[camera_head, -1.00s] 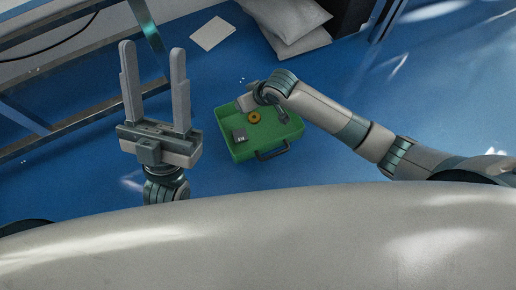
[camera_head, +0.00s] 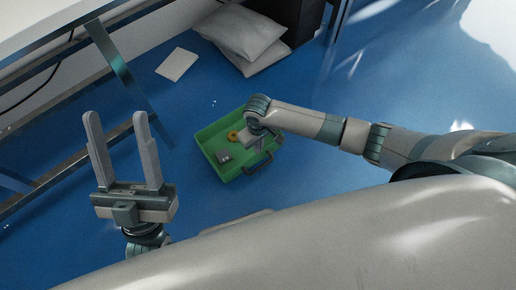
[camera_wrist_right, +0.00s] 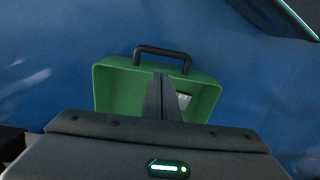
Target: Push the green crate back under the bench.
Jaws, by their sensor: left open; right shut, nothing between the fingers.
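The green crate (camera_head: 223,167) sits on the blue floor in the middle of the head view, with a black handle (camera_head: 257,164) on its near side. Inside it lie an orange ring (camera_head: 233,136) and a small grey block (camera_head: 224,156). My right gripper (camera_head: 247,142) reaches over the crate's right part and hides some of it. In the right wrist view the shut fingers (camera_wrist_right: 160,97) stand in front of the crate (camera_wrist_right: 112,85), whose handle (camera_wrist_right: 162,52) is beyond them. I cannot tell whether they touch it. My left gripper (camera_head: 120,150) is open and empty, left of the crate.
The bench (camera_head: 50,25) with metal legs (camera_head: 115,60) stands at the upper left. Grey-white pillows (camera_head: 243,35) and a white sheet (camera_head: 177,64) lie on the floor beyond the crate. Blue floor around the crate is clear.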

